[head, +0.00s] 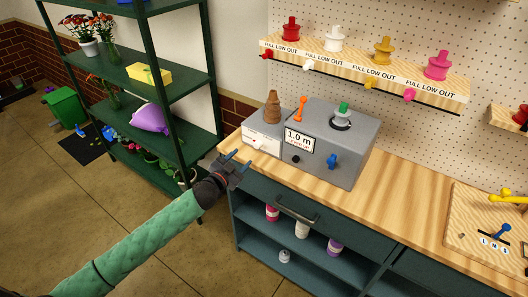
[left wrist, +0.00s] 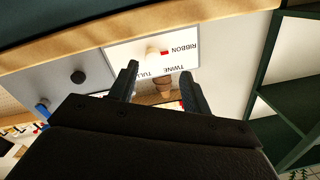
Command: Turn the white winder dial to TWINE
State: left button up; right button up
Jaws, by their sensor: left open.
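The white winder dial (left wrist: 152,53) sits on a white label panel (left wrist: 122,53) with the words RIBBON, TWINE and TULLE, which appear upside down in the left wrist view. Its red mark is on the side toward RIBBON. In the head view the dial (head: 258,142) is small on the front of the winder's white left part. My left gripper (head: 239,163) is open and empty in front of and below the dial. In the left wrist view its fingers (left wrist: 158,70) are spread, with the dial beyond and between the tips. My right gripper is not in view.
The grey winder box (head: 345,165) with a 1.0 m display, a black knob and a blue knob (head: 332,161) adjoins on the right. A brown cone (head: 272,106) stands on top. The wooden counter edge (head: 300,185) runs below. A green shelf rack (head: 205,90) stands at left.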

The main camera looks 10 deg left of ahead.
aim_at(256, 147)
pick_arm(q)
jog(key=shift+n+h, duration=0.5)
jog(key=shift+n, duration=0.2)
jog(key=p+x, duration=0.1)
jog(key=x, duration=0.1)
jog(key=p+x, duration=0.1)
jog(key=x, duration=0.1)
jog(key=d+p+x, duration=0.1)
jog(key=x, duration=0.1)
jog(key=shift+w+r, duration=0.2)
jog(key=shift+r, duration=0.15)
jog(key=shift+w+d+f, duration=0.15)
jog(key=shift+w+d, duration=0.1)
jog(key=shift+w, duration=0.4)
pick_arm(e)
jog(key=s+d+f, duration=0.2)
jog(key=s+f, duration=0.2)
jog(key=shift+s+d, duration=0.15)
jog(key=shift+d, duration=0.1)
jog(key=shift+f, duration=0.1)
pick_arm(q)
jog(key=c, duration=1)
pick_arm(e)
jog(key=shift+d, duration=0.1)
